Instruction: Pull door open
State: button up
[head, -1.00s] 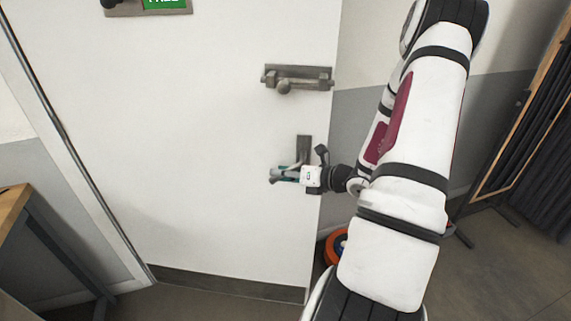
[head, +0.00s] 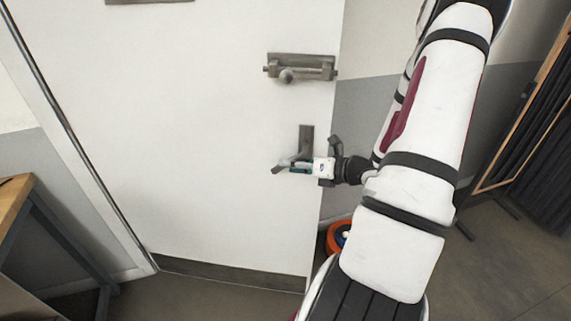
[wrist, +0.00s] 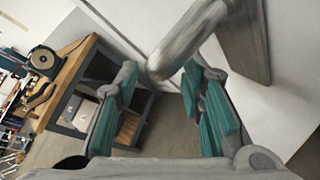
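The white door (head: 200,150) fills the left and middle of the head view. Its grey lever handle (head: 281,167) sits on a dark plate near the right edge, below a slide bolt (head: 302,68). My gripper (head: 291,168) is at the lever from the right, its fingers overlapping it in the head view. In the wrist view, the teal-padded fingers (wrist: 159,78) are spread apart. The blurred lever (wrist: 190,45) comes in from the top right, its end in the gap near the fingertips. Whether either finger touches it I cannot tell.
A wooden-topped bench (head: 14,200) stands at the left; the wrist view shows it (wrist: 66,75) with tools and boxes. An orange round object (head: 336,236) lies on the floor past the door's right edge. A dark curtain rack (head: 530,140) stands at the far right.

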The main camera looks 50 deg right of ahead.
jog(key=v, duration=0.9)
